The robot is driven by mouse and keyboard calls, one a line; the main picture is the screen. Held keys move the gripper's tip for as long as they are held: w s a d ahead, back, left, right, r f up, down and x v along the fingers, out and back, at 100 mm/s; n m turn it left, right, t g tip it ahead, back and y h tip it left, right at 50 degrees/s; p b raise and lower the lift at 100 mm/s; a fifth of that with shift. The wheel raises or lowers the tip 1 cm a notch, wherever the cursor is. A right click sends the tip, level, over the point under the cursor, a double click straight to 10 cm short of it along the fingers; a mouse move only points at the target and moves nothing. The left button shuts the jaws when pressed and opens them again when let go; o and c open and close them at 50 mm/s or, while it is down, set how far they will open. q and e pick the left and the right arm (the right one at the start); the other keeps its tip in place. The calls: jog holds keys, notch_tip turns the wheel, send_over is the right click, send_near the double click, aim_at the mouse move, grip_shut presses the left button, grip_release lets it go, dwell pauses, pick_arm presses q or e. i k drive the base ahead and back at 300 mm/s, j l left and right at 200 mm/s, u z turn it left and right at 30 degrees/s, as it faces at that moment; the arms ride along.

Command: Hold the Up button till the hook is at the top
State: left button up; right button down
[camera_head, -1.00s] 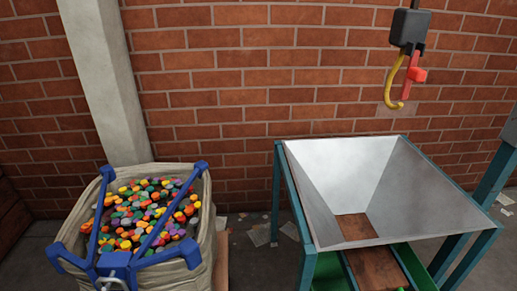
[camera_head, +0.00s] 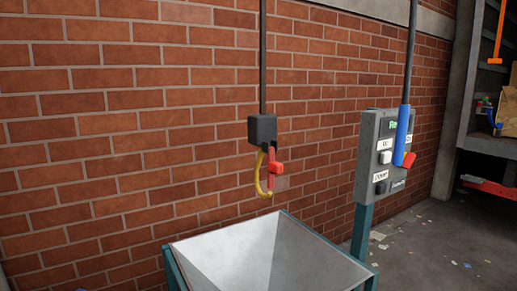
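The yellow hook (camera_head: 260,175) with a red latch (camera_head: 274,167) hangs below a black block (camera_head: 262,131) on a dark cable or rod, in front of the brick wall. It is above the metal hopper's back edge in the picture. To its right stands a grey control panel (camera_head: 370,154) on a teal post. The panel has a light button (camera_head: 386,157) beside a label that seems to read Up, and a dark button (camera_head: 381,188) beside a label that seems to read Down. Neither gripper is in view.
The hopper (camera_head: 222,250) on its teal frame is at the bottom middle. A blue handle with a red tip (camera_head: 403,138) hangs on a dark rod and covers part of the panel's right side. Shelving (camera_head: 489,146) and littered floor lie at the right.

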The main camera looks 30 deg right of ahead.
aim_at(386, 156)
jog(key=z, duration=1.65)
jog(key=i+l+u, duration=0.1)
jog(key=u, duration=0.3)
jog(key=i+l+u, duration=0.1)
jog(key=u, duration=0.35)
jog(key=l+u, duration=0.25)
jog(key=u, duration=0.15)
jog(key=i+l+u, duration=0.1)
jog(key=l+u, duration=0.15)
jog(key=u, duration=0.15)
jog(key=k+l+u, duration=0.1)
jog(key=l+u, duration=0.3)
jog(key=l, duration=1.5)
